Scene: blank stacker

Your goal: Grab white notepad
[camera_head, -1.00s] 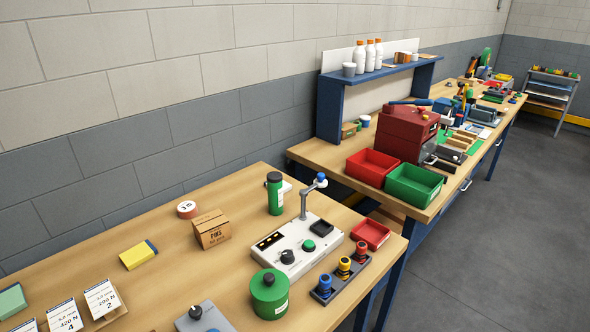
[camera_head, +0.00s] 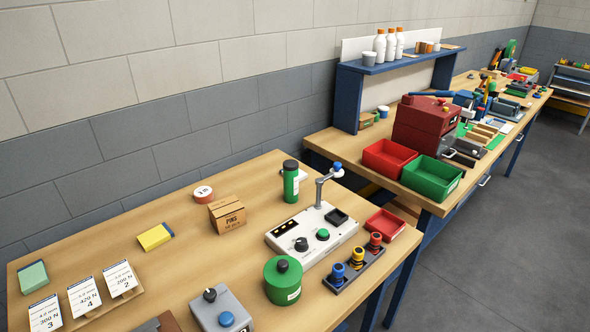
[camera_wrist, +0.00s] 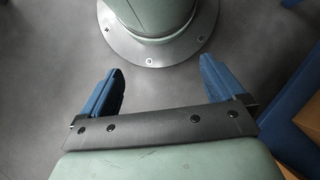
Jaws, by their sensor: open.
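A small white flat item (camera_head: 301,174) lies on the near wooden bench, partly hidden behind the green bottle (camera_head: 290,182). I cannot tell if it is the white notepad. White cards with printing (camera_head: 83,297) stand in a row at the bench's left front. My gripper (camera_wrist: 162,70) shows only in the wrist view. Its two blue fingers are wide apart with nothing between them, over the grey floor and my own round base. My gripper is not in the head view.
The near bench (camera_head: 110,245) also holds a yellow pad (camera_head: 154,237), a green pad (camera_head: 33,278), a cardboard box (camera_head: 227,213), a white control panel (camera_head: 312,233) and a green canister (camera_head: 283,280). Red (camera_head: 388,158) and green bins stand on the farther bench.

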